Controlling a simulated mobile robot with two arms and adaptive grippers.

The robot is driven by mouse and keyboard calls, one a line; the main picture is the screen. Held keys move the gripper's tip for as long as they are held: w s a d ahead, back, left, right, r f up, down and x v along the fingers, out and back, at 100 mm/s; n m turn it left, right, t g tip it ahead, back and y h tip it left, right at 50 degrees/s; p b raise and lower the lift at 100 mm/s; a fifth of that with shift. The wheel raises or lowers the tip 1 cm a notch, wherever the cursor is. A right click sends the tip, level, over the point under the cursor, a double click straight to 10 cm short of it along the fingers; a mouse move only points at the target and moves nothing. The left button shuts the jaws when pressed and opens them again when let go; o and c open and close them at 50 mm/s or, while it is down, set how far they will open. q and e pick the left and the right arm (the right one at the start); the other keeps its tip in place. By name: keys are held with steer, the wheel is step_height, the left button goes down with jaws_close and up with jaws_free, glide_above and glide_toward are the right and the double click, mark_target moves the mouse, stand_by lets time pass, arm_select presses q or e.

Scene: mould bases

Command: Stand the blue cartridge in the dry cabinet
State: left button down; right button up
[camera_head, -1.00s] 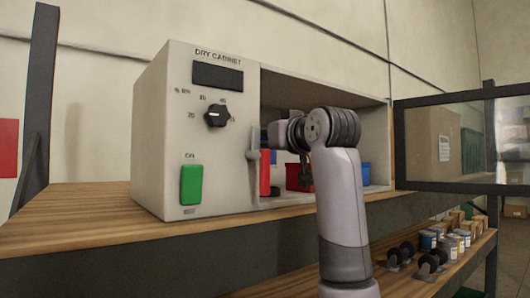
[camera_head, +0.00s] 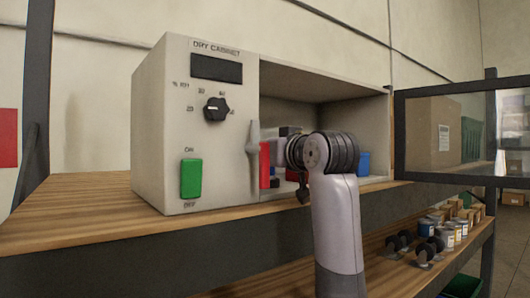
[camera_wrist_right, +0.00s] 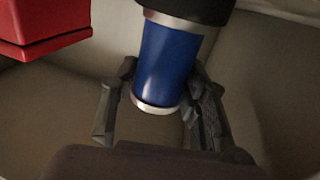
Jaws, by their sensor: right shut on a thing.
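The dry cabinet (camera_head: 155,125) stands on a wooden shelf with its front open. My right arm reaches into the opening in the head view, and its wrist hides much of the inside. In the right wrist view, my right gripper (camera_wrist_right: 160,82) is shut on the blue cartridge (camera_wrist_right: 168,58), with a finger on either side. The cartridge has silver bands and a black part at the top of the picture. I cannot make out the cartridge in the head view. My left gripper is not in view.
A red bin (camera_wrist_right: 45,20) is close beside the cartridge in the right wrist view. A blue bin (camera_head: 363,163) stands inside the cabinet at the right. The glass door (camera_head: 440,182) is swung open to the right. Cans (camera_head: 447,238) and casters stand on the lower shelf.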

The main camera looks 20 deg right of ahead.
steer(key=shift+f, duration=0.35)
steer(key=o, duration=1.2)
steer(key=shift+f, duration=0.1)
steer(key=shift+o, duration=0.2)
steer(key=shift+r, duration=0.4)
steer(key=shift+r+p, duration=0.5)
steer(key=shift+p, duration=0.15)
steer(key=s+b, duration=0.1)
steer(key=s+f+b, duration=0.1)
steer(key=b, duration=0.1)
steer(key=shift+s+d+f, duration=0.15)
steer(key=shift+s+d, duration=0.05)
steer(key=shift+s, duration=0.05)
steer(key=s+b, duration=0.1)
steer(key=s, duration=0.2)
steer(key=s+d+b, duration=0.1)
steer(key=s+b, duration=0.1)
steer(key=s, duration=0.1)
steer(key=s+r+b, duration=0.1)
steer(key=s+b, duration=0.1)
steer(key=s, duration=0.1)
steer(key=shift+d, duration=0.2)
steer(key=shift+s, duration=0.1)
